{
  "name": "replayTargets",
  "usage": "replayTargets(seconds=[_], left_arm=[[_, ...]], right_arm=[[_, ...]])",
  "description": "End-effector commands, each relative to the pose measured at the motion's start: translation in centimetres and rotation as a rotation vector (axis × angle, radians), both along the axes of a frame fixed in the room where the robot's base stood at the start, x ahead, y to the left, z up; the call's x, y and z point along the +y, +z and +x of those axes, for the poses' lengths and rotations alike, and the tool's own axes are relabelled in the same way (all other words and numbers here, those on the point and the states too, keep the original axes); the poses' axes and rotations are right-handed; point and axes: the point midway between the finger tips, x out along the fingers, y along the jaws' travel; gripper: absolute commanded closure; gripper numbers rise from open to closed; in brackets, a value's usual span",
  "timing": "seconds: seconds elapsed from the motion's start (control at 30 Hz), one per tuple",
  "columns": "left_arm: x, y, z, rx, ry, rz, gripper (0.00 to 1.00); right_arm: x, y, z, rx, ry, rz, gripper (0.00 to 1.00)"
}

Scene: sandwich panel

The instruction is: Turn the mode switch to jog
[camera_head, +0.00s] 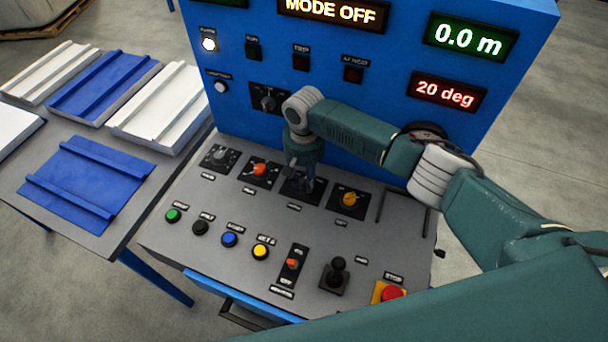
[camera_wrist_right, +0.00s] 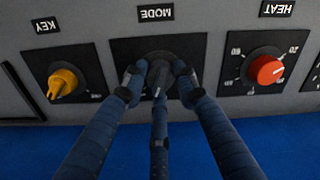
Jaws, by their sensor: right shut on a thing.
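The mode switch is a dark knob (camera_wrist_right: 157,72) on a black plate under a MODE label, in the middle of the right wrist view. My right gripper (camera_wrist_right: 158,84) has its three dark fingers closed around this knob. In the head view my right gripper (camera_head: 303,183) reaches down onto the mode plate between the red heat knob (camera_head: 260,170) and the yellow key switch (camera_head: 349,199). The fingers hide most of the knob and its position marks. The upper display (camera_head: 330,12) reads MODE OFF. My left gripper is not in view.
A row of buttons, a small rocker switch, a black joystick (camera_head: 335,275) and a red stop button (camera_head: 392,293) line the panel front. Other displays read 0.0 m (camera_head: 470,37) and 20 deg (camera_head: 446,93). A table with white and blue panels (camera_head: 85,185) stands left.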

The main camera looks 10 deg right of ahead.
Motion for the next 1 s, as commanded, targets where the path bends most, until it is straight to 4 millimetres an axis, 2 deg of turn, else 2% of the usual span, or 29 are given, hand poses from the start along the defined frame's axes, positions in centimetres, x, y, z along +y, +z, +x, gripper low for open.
replayTargets(seconds=[0.03,0.4,1.0], left_arm=[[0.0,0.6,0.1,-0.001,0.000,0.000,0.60],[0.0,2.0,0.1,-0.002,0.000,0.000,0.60],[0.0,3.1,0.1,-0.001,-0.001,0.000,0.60]], right_arm=[[0.1,0.2,-0.1,0.004,0.042,0.002,0.98],[0.0,0.1,-0.1,0.002,0.393,0.002,0.98],[0.0,0.0,0.0,0.001,0.931,0.002,0.98]])
